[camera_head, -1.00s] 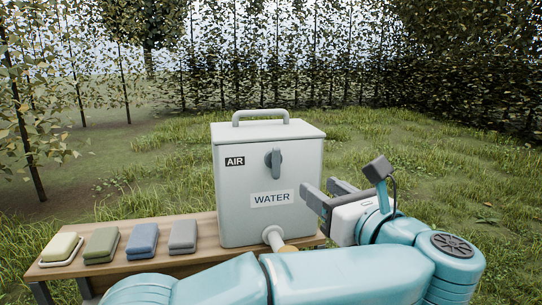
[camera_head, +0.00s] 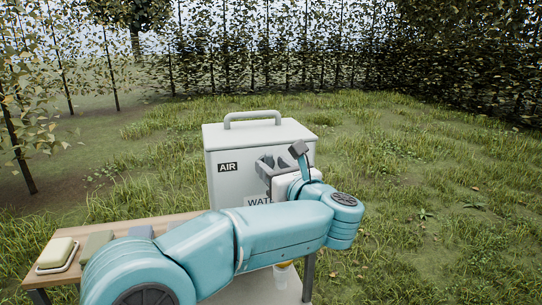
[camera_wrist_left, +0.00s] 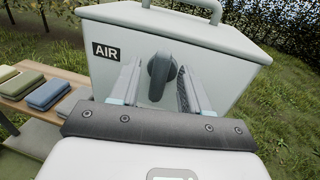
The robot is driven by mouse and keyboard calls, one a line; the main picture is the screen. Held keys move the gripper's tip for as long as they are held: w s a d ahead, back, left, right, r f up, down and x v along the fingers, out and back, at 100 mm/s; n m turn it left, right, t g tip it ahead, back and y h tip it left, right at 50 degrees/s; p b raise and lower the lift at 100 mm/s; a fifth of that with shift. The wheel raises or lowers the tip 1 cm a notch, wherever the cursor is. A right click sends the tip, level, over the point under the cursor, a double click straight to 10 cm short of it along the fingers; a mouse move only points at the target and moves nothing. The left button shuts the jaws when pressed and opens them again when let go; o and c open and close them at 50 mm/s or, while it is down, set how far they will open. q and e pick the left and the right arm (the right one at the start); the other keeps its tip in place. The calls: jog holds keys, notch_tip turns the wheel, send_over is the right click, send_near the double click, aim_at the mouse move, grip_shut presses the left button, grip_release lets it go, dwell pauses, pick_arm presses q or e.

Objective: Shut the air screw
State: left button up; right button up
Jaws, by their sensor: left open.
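The air screw is a dark grey knob with an upright handle (camera_wrist_left: 160,74) on the front of the pale grey box (camera_head: 207,175), right of the AIR label (camera_head: 228,167). My left gripper (camera_head: 273,163) is open in front of the box. In the left wrist view its two fingers stand on either side of the handle, with a gap on each side. In the head view the gripper hides most of the knob. My right gripper is not in view.
The box stands on a wooden bench (camera_head: 180,219), with a yellow-green block (camera_head: 55,252) and several other blocks at the left, partly behind my arm. A WATER label (camera_head: 259,201) is partly hidden. A small pale vessel (camera_head: 282,272) shows below my arm. Grass lies around.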

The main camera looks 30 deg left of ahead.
pick_arm(q)
jog(key=shift+w+a, duration=0.45)
jog(key=shift+a, duration=0.15)
jog(key=shift+s, duration=0.1)
grip_shut()
jog(key=shift+f, duration=0.1)
